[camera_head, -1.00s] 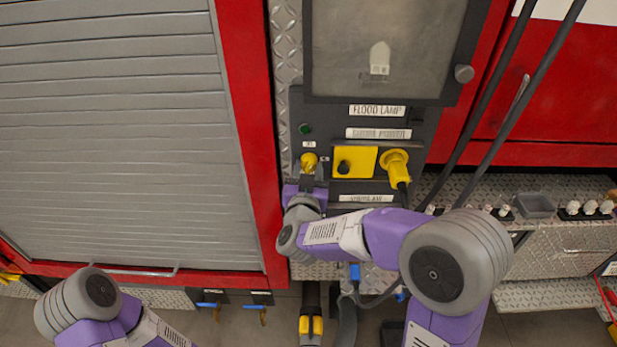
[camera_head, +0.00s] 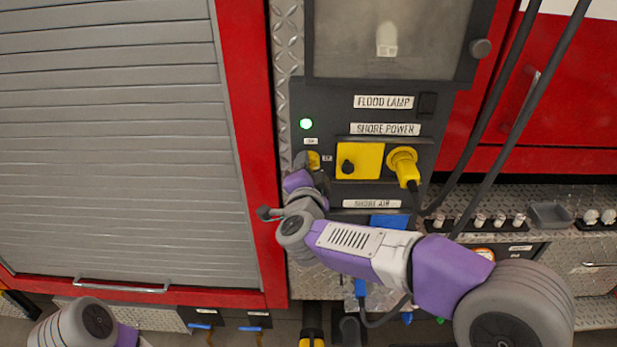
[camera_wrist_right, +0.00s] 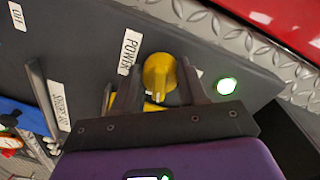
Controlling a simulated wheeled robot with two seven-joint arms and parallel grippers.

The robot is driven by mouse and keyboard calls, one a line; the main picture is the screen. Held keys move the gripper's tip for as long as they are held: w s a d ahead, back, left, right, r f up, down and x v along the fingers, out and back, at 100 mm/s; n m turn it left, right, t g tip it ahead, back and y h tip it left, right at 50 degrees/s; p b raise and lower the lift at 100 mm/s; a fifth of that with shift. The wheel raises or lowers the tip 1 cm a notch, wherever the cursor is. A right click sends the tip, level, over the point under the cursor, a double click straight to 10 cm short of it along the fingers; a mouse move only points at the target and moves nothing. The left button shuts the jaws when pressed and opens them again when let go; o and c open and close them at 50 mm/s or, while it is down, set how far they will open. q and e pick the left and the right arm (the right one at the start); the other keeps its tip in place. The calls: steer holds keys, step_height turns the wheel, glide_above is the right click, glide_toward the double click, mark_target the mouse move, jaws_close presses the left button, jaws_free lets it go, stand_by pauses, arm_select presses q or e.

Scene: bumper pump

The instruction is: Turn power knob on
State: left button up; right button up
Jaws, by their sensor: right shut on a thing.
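The yellow power knob (camera_head: 313,160) sits on the dark panel (camera_head: 345,100), partly hidden by my right gripper (camera_head: 308,164). In the right wrist view the knob (camera_wrist_right: 159,76) shows between the two dark fingers of the gripper (camera_wrist_right: 155,92), which is shut on it. A POWER label (camera_wrist_right: 130,52) is beside the knob. A small round light (camera_head: 306,123) above the knob glows green; it also glows in the right wrist view (camera_wrist_right: 227,86). Only part of my left arm shows at the lower left; the left gripper is out of view.
Right of the knob are a yellow socket cover (camera_head: 362,158) and a yellow plug (camera_head: 402,166) with a cable. Black hoses (camera_head: 513,120) hang at the right. A grey roller shutter (camera_head: 110,150) fills the left. A blue part (camera_head: 389,221) is below.

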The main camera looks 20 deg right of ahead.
steer(key=shift+m+b, duration=1.05)
steer(key=shift+m, duration=0.45)
steer(key=o, duration=1.1)
steer(key=shift+c, duration=0.2)
steer(key=v, duration=0.7)
steer(key=shift+s, duration=0.3)
